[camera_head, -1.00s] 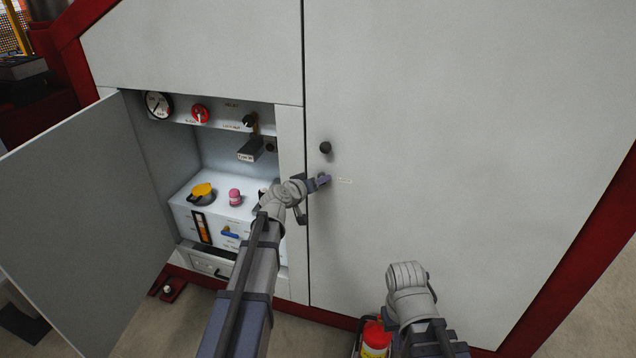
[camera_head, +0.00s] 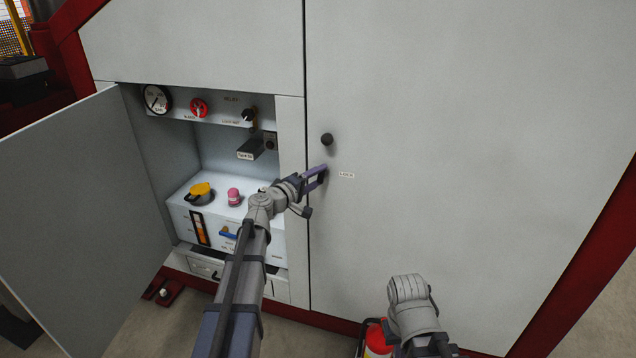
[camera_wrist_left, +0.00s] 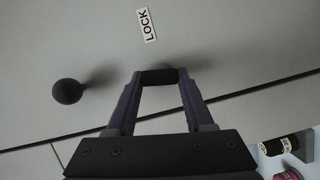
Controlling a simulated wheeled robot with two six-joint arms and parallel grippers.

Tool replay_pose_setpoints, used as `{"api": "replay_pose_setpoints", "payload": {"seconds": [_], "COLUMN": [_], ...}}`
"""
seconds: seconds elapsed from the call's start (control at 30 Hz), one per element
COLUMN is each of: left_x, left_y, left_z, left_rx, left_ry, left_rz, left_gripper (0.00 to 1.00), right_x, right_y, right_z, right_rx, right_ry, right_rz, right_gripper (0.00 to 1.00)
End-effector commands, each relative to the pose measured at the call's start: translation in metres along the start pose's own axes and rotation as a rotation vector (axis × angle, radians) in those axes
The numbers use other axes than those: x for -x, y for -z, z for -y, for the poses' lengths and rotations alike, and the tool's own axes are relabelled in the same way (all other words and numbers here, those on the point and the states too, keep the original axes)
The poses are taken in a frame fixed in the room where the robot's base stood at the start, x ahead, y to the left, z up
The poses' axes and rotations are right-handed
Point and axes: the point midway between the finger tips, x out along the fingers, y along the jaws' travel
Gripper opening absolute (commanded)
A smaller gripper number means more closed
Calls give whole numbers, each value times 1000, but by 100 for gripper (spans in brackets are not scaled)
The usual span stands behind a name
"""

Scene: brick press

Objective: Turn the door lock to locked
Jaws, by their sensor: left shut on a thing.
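The grey cabinet door (camera_head: 450,130) is shut, with a small white LOCK label (camera_head: 347,175) on it. The label also shows in the left wrist view (camera_wrist_left: 146,25). My left gripper (camera_head: 322,174) is at the door, just left of the label. In the left wrist view its two purple fingers (camera_wrist_left: 159,77) are shut on the dark door lock (camera_wrist_left: 158,77), a short bar between the fingertips. The rest of the lock is hidden, and its set position is hard to tell. Only grey links of my right arm show at the lower right; its gripper is not seen.
A round black knob (camera_head: 327,140) sticks out just above the lock. To the left, an open door panel (camera_head: 80,210) and a recess with a gauge (camera_head: 157,100), a red knob (camera_head: 199,108) and a yellow cap (camera_head: 200,190). A fire extinguisher (camera_head: 376,338) stands below.

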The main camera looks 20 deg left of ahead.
Motion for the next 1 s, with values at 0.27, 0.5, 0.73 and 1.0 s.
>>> {"api": "replay_pose_setpoints", "payload": {"seconds": [0.27, 0.5, 0.73, 1.0], "left_x": [0, 0, 0, 0], "left_y": [0, 0, 0, 0], "left_z": [3, 3, 2, 2], "left_rx": [130, 181, 194, 194], "left_ry": [-53, -74, -79, -79], "left_rz": [0, 0, 0, -1], "left_gripper": [0, 0, 0, 53], "right_x": [-15, -18, -19, -19], "right_y": [1, 1, 1, 1], "right_z": [1, 2, 2, 2], "right_rx": [0, 0, 0, 0], "right_ry": [0, 0, 0, 0], "right_rz": [0, 0, 0, 0], "right_gripper": [0, 0, 0, 0]}}
